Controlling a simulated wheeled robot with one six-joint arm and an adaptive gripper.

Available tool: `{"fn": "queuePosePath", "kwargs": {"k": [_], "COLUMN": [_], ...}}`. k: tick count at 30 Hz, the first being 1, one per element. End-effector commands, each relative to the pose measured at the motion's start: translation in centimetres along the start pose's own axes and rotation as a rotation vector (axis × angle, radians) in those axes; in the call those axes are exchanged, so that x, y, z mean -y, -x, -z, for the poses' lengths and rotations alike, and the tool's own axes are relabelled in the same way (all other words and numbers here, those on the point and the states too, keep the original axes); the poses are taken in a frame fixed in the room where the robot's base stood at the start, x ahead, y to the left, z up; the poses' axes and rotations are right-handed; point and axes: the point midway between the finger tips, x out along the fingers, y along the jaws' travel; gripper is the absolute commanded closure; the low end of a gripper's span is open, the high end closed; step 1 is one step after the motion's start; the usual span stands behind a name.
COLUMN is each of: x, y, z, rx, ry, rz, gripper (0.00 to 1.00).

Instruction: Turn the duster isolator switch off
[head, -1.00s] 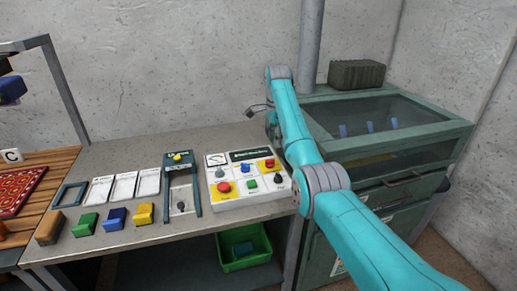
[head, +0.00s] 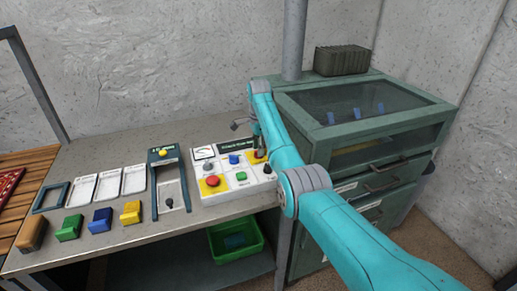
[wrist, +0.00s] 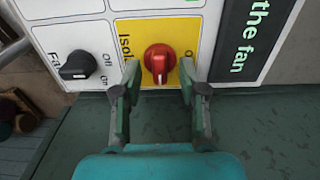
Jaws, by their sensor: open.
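The isolator switch is a red rotary knob (wrist: 159,62) on a yellow plate in the wrist view. Its raised grip bar runs roughly up and down the picture. The plate's lettering begins "Isol"; another label at the right is partly hidden by a finger. My gripper (wrist: 160,74) is open, with one fingertip on each side of the knob; I cannot tell whether they touch it. In the head view my gripper (head: 260,145) is down at the upper right of the white control panel (head: 221,194) and largely hides the knob.
A black fan knob (wrist: 76,66) marked Off and On sits left of the isolator in the wrist view. A red button (head: 212,181), a green button (head: 241,176) and a blue control (head: 234,159) share the panel. A green cabinet (head: 385,133) stands to the right.

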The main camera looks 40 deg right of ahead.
Motion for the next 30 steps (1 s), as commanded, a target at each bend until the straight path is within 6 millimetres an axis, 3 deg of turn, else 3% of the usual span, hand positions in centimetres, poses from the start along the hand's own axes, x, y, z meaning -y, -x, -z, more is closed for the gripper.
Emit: {"fn": "queuePosePath", "kwargs": {"k": [11,17,30], "x": [0.00,0.00,0.00], "y": [-0.65,-0.63,-0.62], "z": [0.00,0.00,0.00], "rx": [0.000,0.000,0.000], "ry": [0.000,0.000,0.049], "rz": [0.000,0.000,0.000], "gripper": [0.58,1.00,1.00]}}
